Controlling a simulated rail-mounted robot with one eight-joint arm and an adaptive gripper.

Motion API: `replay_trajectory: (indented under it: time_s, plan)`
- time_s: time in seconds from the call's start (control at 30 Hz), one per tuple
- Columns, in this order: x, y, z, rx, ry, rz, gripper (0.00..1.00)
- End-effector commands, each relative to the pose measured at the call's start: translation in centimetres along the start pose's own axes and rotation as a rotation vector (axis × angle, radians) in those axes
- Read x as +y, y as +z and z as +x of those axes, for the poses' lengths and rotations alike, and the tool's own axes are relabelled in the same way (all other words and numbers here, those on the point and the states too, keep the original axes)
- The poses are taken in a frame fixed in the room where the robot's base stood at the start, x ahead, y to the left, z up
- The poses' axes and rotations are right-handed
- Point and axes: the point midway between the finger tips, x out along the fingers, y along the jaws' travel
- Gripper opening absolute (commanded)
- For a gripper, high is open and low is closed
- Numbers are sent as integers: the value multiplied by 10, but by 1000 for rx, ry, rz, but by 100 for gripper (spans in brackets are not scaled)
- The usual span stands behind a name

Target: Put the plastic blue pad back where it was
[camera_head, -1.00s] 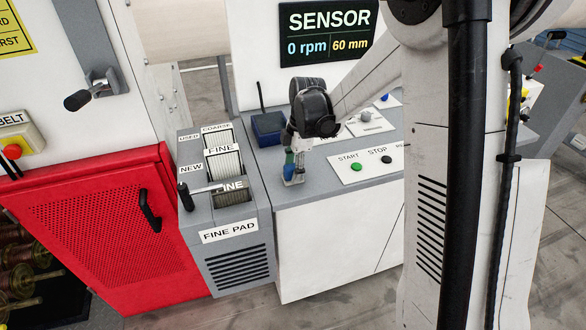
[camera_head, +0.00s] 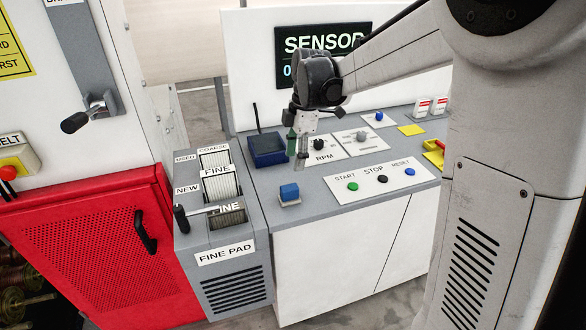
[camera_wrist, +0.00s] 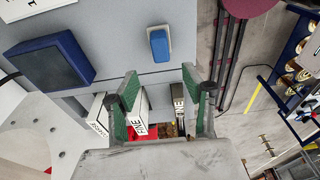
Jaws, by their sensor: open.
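The blue pad (camera_head: 289,190) is a small blue block with a pale underside. It lies on the grey console top near its front left edge. In the wrist view it shows at the top middle (camera_wrist: 158,43), beyond my fingertips and apart from them. My gripper (camera_head: 299,160) hangs above and behind the pad in the head view. In the wrist view its two green-lined fingers (camera_wrist: 160,85) are spread with nothing between them.
A dark blue box (camera_head: 267,149) stands behind the pad, left of my gripper. The FINE PAD dispenser (camera_head: 225,252) with labelled slots and a lever is to the left, beside a red cabinet (camera_head: 95,245). START, STOP and RESET buttons (camera_head: 381,183) lie to the right.

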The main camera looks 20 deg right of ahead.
Motion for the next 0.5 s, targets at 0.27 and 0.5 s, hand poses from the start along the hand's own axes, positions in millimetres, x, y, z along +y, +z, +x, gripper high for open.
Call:
replay_trajectory:
  time_s: [0.27, 0.5]
  plan:
    - [-18, -6, -21, -11, 39, 98, 45]
    - [-70, -17, -50, -19, 163, 396, 45]
